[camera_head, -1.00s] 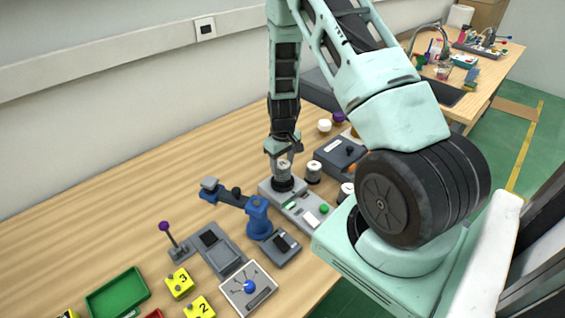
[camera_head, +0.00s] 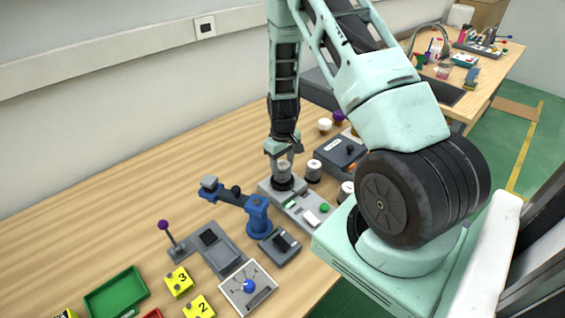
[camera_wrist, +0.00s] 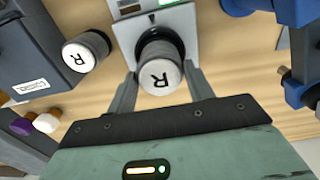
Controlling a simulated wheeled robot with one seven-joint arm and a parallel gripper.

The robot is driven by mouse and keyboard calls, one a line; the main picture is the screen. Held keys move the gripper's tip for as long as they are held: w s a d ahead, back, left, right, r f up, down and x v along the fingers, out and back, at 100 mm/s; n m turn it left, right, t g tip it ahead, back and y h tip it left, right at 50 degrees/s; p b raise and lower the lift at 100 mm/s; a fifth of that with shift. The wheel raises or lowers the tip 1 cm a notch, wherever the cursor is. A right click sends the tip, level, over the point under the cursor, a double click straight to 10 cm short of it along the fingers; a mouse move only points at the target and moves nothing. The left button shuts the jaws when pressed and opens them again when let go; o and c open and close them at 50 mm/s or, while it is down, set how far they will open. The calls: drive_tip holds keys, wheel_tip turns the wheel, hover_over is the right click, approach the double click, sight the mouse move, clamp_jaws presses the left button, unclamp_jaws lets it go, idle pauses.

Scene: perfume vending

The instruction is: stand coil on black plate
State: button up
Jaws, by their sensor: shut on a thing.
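The coil (camera_head: 284,168) is a small upright cylinder with a pale top; in the wrist view the coil (camera_wrist: 160,76) shows a white end marked R. My gripper (camera_head: 283,156) is shut on it from above, and in the wrist view my gripper's fingers (camera_wrist: 160,84) lie on either side of it. The round black plate (camera_head: 283,185) is on the end of a grey device. The coil is over this plate, and its lower end looks very close to it or on it. I cannot tell whether they touch.
A second R-marked coil (camera_wrist: 85,52) stands beside the held one, next to a dark grey box (camera_head: 340,154). The grey device (camera_head: 302,208) has a green button. A small blue arm model (camera_head: 257,216) stands to the left.

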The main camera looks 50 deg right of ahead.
drive_tip(key=shift+f, duration=0.3)
idle(0.4)
drive_tip(key=o, duration=1.4)
drive_tip(key=shift+o, duration=0.2)
drive_tip(key=shift+r+p, duration=2.1)
drive_tip(key=shift+r, duration=1.45)
